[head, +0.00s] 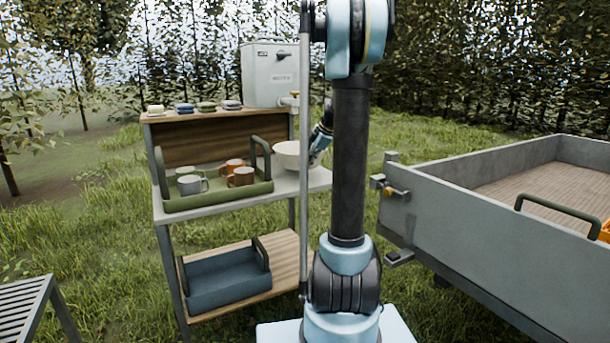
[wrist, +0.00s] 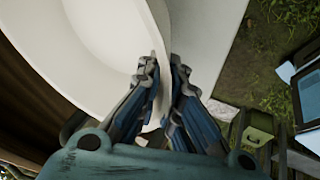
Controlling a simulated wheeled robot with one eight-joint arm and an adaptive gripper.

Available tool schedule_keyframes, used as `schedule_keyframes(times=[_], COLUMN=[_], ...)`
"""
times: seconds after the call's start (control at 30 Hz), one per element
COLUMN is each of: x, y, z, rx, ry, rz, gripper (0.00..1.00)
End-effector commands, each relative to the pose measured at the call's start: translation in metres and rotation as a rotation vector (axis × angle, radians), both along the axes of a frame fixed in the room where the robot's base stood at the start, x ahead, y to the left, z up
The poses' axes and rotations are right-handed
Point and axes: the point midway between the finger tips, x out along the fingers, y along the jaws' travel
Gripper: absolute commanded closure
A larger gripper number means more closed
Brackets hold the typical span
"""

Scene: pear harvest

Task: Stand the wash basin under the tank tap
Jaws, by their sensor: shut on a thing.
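The white wash basin (head: 288,154) is at the right end of the rack's middle shelf, roughly below the tap in the head view. Whether it rests on the shelf or hangs just above it, I cannot tell. My gripper (head: 316,157) is at the basin's right side, partly hidden by my arm. In the wrist view, my gripper (wrist: 164,70) is shut on the rim of the basin (wrist: 90,45), one finger on each side of the wall.
A green tray (head: 215,199) with several mugs fills the middle shelf left of the basin. Several small folded cloths (head: 207,106) lie beside the tank. A blue-grey crate (head: 228,288) sits on the lower shelf. A grey trailer (head: 470,225) stands at right.

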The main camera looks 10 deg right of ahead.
Motion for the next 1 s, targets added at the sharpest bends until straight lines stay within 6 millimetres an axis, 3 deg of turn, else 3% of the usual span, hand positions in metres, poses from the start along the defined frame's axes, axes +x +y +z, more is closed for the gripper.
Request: schedule_keyframes(times=[0.4,0.7,0.8,1.0], x=[0.000,-0.001,-0.001,-0.001], y=[-0.005,-0.005,-0.005,-0.004], z=[-0.043,-0.049,-0.049,-0.049], rx=[0.000,0.000,0.000,0.000], ry=[-0.001,0.000,0.000,0.000], rz=[-0.006,-0.006,-0.006,-0.006], gripper=[1.00,1.00,0.77,0.74])
